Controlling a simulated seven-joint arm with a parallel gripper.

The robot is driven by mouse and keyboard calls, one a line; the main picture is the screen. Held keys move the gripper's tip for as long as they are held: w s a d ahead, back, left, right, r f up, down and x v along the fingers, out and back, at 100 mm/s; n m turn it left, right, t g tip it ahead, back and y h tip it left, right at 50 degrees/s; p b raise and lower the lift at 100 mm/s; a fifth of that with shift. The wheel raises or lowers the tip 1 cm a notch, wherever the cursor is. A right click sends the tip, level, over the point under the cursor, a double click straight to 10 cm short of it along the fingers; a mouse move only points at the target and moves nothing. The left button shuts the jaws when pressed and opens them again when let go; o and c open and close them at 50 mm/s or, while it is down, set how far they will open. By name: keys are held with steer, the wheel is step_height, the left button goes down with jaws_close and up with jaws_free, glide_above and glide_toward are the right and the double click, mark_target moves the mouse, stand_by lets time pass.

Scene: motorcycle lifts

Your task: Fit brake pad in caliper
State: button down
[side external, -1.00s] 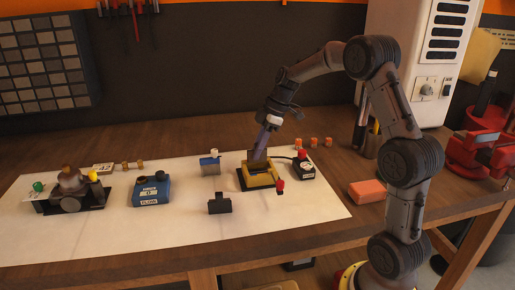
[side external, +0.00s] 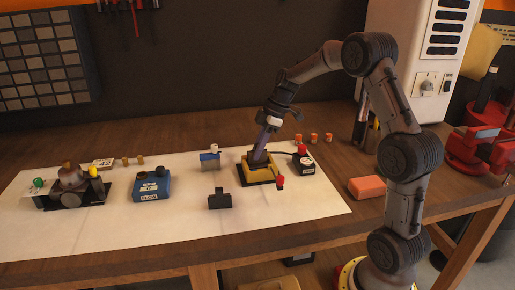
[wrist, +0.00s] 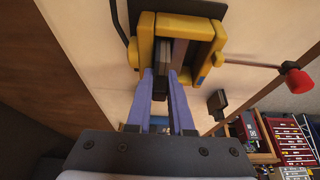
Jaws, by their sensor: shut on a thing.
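The yellow caliper (side external: 262,176) stands on a dark base on the white mat, and it also fills the top of the wrist view (wrist: 145,52). My gripper (side external: 261,152) points down into the caliper's opening from above. In the wrist view its two purple fingers (wrist: 160,76) are shut on the brake pad (wrist: 161,52), a thin grey and dark plate that lies between the caliper's yellow sides. A brownish grey plate (wrist: 180,51) stands right of the pad inside the caliper. The pad's lower edge is hidden, so its depth and seating cannot be told.
A rod with a red knob (wrist: 299,80) sticks out from the caliper's side. A black stand (side external: 219,201), a small blue block (side external: 210,161), a blue box (side external: 151,187) and a black box with a red button (side external: 303,163) stand nearby. The mat's front is clear.

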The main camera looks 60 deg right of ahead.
steer(key=shift+c, duration=1.6)
jaws_free()
steer(key=shift+r, duration=4)
